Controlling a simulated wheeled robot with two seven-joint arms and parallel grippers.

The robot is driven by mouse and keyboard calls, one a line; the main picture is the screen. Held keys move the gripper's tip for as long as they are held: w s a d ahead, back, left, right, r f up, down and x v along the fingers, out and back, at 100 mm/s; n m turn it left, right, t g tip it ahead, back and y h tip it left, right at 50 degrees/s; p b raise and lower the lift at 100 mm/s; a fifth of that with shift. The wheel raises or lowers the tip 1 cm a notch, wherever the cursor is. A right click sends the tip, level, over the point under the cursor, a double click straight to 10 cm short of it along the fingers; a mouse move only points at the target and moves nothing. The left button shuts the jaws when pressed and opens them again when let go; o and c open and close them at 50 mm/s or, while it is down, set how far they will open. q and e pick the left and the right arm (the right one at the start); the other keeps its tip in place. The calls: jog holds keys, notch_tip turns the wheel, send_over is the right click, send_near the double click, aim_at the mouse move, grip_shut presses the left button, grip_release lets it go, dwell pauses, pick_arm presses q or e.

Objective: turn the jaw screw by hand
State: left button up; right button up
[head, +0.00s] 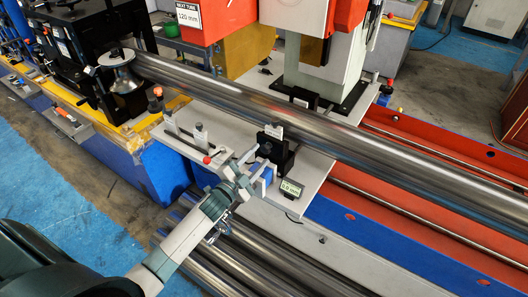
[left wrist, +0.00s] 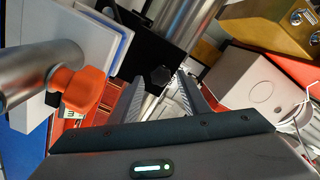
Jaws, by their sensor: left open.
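The jaw screw (head: 265,148) shows as a small dark knob on the front of a black jaw block (head: 281,157), beside the long steel tube (head: 310,123). In the left wrist view, a dark hexagonal head (left wrist: 161,76), which looks like the jaw screw, lies beyond and between my fingers. My left gripper (head: 257,164) is open, just in front of the block. Its two grey fingers also show in the left wrist view (left wrist: 160,100). Whether they touch the screw I cannot tell. My right gripper is in neither view.
A small display (head: 291,189) stands on the pale plate right of my gripper. An orange knob (left wrist: 79,89) is close in the left wrist view. Several loose tubes (head: 235,258) lie below my arm.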

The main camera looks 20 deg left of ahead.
pick_arm(q)
jog(key=shift+s, duration=0.1)
jog(key=shift+s+a+r+p, duration=0.15)
jog(key=shift+s+p, duration=0.35)
jog(key=shift+s, duration=0.6)
jog(key=shift+s+a+p, duration=0.2)
jog(key=shift+s+p, duration=0.15)
jog(key=shift+s, duration=0.95)
